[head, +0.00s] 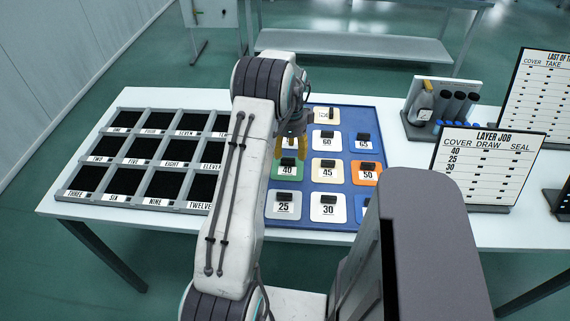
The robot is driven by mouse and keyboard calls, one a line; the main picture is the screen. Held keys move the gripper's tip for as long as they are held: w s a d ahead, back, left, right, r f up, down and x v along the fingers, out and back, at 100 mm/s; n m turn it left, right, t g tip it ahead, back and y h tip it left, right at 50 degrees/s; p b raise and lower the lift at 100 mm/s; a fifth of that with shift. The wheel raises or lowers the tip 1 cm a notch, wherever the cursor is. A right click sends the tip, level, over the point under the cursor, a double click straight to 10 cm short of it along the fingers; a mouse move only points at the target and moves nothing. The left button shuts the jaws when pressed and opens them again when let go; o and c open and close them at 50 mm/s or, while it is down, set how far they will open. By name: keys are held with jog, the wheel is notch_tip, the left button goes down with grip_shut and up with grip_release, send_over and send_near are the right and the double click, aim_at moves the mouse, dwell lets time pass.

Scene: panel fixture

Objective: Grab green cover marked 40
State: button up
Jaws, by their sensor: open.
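The green cover marked 40 (289,172) lies on the blue board (348,195), in the left column of the covers in view. A black knob stands up from its middle. My gripper (283,150) has yellow-tipped fingers and hangs just behind the green cover in the picture, over the upper left of the board. It is open, and nothing shows between its fingers. My arm hides part of the board's left side. I cannot tell the exact height of the fingertips above the cover.
Other covers lie close around: grey 25 (283,207), white 30 (327,209), orange 50 (366,173), white 60 (327,142) and blue 65 (364,143). A grey tray (133,158) of dark labelled compartments stands left. A LAYER JOB sign (486,166) and a bottle holder (440,108) stand right.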

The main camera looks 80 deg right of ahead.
aim_at(288, 160)
jog(key=shift+w+f+p, duration=0.2)
jog(key=shift+f+p, duration=0.1)
jog(key=shift+f, duration=1.05)
jog(key=shift+w+f+p, duration=0.15)
jog(key=shift+f+p, duration=0.1)
jog(key=shift+f, duration=1.05)
jog(key=shift+c, duration=0.3)
grip_shut()
